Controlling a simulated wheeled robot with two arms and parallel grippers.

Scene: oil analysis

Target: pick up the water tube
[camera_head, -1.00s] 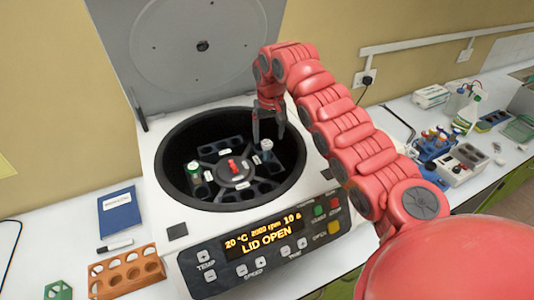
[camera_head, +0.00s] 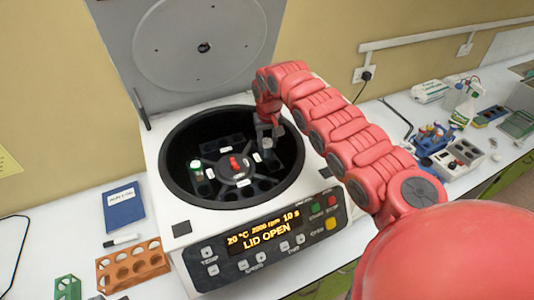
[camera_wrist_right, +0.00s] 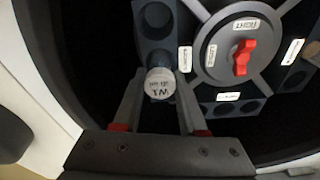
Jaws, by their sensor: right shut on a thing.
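The water tube (camera_wrist_right: 159,86) has a pale grey-white cap with dark handwriting and shows in the right wrist view. My right gripper (camera_wrist_right: 158,100) is shut on it, a finger on each side just below the cap. In the head view my right gripper (camera_head: 268,140) reaches down into the right side of the open centrifuge bowl and mostly hides this tube. The tube is at a dark rotor holder (camera_wrist_right: 155,50); I cannot tell whether its lower end is still in a hole. My left gripper is out of view.
The centrifuge (camera_head: 190,215) has its lid (camera_head: 200,45) raised behind the bowl. A green-and-white-capped tube (camera_head: 196,166) stands in the rotor's left side. A red knob (camera_head: 234,164) is at its centre. An orange rack (camera_head: 130,267) and blue notebook (camera_head: 123,207) lie to the left.

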